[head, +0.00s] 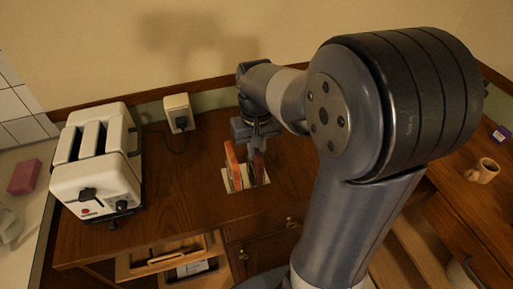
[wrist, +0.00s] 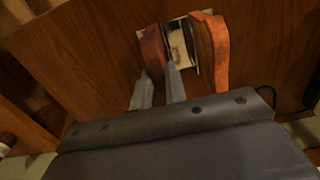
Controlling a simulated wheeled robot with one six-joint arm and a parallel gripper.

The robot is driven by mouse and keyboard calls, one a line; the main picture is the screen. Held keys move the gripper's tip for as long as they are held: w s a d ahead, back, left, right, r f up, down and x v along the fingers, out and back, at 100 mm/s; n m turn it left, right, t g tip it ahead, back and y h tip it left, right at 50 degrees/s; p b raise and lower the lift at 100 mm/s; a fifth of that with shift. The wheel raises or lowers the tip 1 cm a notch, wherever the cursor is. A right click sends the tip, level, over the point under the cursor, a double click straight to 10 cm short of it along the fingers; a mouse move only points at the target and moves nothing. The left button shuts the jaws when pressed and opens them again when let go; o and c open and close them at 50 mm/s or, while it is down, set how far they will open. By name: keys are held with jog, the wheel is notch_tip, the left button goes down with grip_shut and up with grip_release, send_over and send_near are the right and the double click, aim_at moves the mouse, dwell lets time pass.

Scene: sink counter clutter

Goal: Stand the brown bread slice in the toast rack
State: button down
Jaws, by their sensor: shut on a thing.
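The toast rack (head: 239,186) is a small pale rack on the wooden counter; its light base also shows in the wrist view (wrist: 180,40). The brown bread slice (head: 259,167) stands upright at the rack's right side in the head view. In the wrist view the brown slice (wrist: 153,52) is between my fingertips, at the rack's left side. My gripper (wrist: 160,88) is shut on its edge; in the head view it points down above the rack. I cannot tell whether the slice's bottom touches the rack. An orange-brown slice (head: 232,163) stands upright at the rack's other side.
A white toaster (head: 96,165) stands to the left, with a wall socket (head: 179,112) and cord behind. A pink sponge (head: 24,177) lies at far left. A mug (head: 483,170) is at far right. Open counter lies between toaster and rack.

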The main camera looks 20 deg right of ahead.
jog(key=shift+f, duration=0.1)
jog(key=c, duration=1.9)
grip_release()
jog(key=o, duration=0.5)
jog(key=shift+c, duration=0.2)
notch_tip(320, 180, up, 12)
